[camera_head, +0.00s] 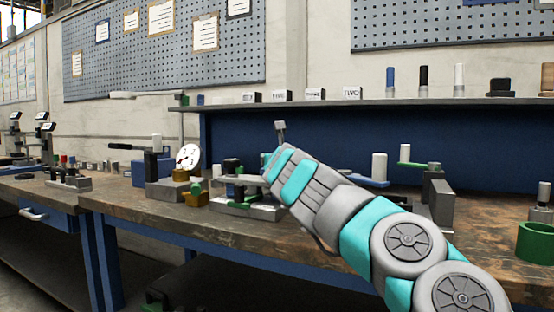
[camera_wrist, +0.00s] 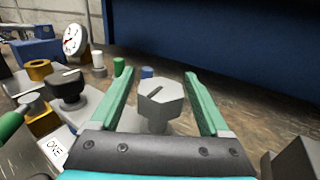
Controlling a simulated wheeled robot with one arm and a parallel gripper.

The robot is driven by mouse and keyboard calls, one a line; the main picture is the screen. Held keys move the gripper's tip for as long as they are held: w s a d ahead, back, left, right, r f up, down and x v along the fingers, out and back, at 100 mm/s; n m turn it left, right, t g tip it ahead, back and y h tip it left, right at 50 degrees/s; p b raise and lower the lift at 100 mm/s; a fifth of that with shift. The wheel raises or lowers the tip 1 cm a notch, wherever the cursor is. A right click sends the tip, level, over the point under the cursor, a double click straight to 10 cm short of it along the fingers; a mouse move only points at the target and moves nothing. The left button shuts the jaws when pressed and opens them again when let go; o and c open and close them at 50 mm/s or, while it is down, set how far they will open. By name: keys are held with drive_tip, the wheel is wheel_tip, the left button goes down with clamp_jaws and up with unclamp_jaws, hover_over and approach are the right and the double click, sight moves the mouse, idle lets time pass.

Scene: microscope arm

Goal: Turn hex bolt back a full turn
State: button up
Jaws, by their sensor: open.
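The grey hex bolt (camera_wrist: 160,102) stands upright in the middle of the wrist view, with a dark line across its top face. My gripper (camera_wrist: 159,74) is open, with one green finger on each side of the bolt's head. A gap shows between the head and each finger, so neither appears to touch it. The bolt's lower part is partly hidden by the gripper body. In the head view my arm reaches over the workbench (camera_head: 140,215) and hides the fingers; I cannot make out the bolt there.
A dial gauge (camera_wrist: 74,40) stands behind. A dark block (camera_wrist: 295,160) is at lower right. Bare bench lies right of the fingers.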

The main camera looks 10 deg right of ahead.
drive_tip(key=shift+s+a+b, duration=0.2)
drive_tip(key=shift+s+b, duration=0.15)
drive_tip(key=shift+s, duration=1.45)
drive_tip(key=shift+s+a+b, duration=0.15)
drive_tip(key=shift+s+b, duration=0.2)
drive_tip(key=shift+s, duration=1.4)
